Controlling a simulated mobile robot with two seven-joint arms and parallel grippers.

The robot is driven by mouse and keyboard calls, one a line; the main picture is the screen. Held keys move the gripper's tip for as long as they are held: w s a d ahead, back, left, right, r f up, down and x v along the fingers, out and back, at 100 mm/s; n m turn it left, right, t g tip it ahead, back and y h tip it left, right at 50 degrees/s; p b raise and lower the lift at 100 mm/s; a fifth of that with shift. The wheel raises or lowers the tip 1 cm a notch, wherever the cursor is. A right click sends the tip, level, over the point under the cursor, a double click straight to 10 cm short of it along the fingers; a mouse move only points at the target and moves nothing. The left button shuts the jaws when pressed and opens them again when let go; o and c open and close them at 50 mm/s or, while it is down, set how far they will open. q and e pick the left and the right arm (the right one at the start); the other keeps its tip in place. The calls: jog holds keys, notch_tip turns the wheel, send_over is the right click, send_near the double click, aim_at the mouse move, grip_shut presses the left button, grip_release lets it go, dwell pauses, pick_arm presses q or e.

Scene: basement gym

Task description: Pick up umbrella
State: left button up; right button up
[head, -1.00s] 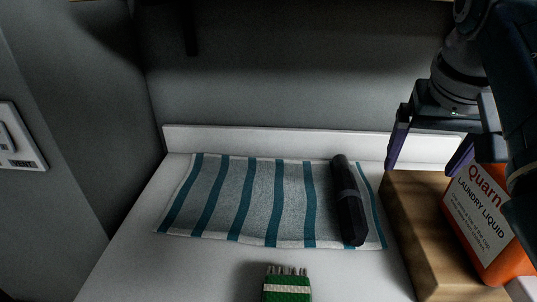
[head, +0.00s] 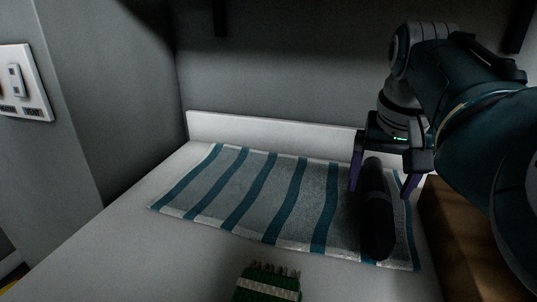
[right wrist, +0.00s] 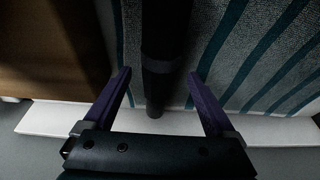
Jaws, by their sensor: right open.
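The umbrella (head: 376,215) is a dark, folded cylinder lying on the right part of a striped towel (head: 258,204). In the right wrist view the umbrella (right wrist: 163,60) runs between the two purple fingers. My right gripper (head: 382,190) is open above the far end of the umbrella, with one finger on each side of it. In the right wrist view the gripper (right wrist: 165,95) has gaps between the umbrella and both fingers. My left gripper is not in view.
A wooden block or box (head: 450,235) stands close to the right of the umbrella. A green and white fringed item (head: 267,284) lies at the near edge. A low white ledge (head: 270,133) runs along the back wall. The left of the white surface is clear.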

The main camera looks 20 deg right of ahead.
jog(key=shift+b+x, duration=0.3)
jog(key=shift+x, duration=0.9)
grip_shut()
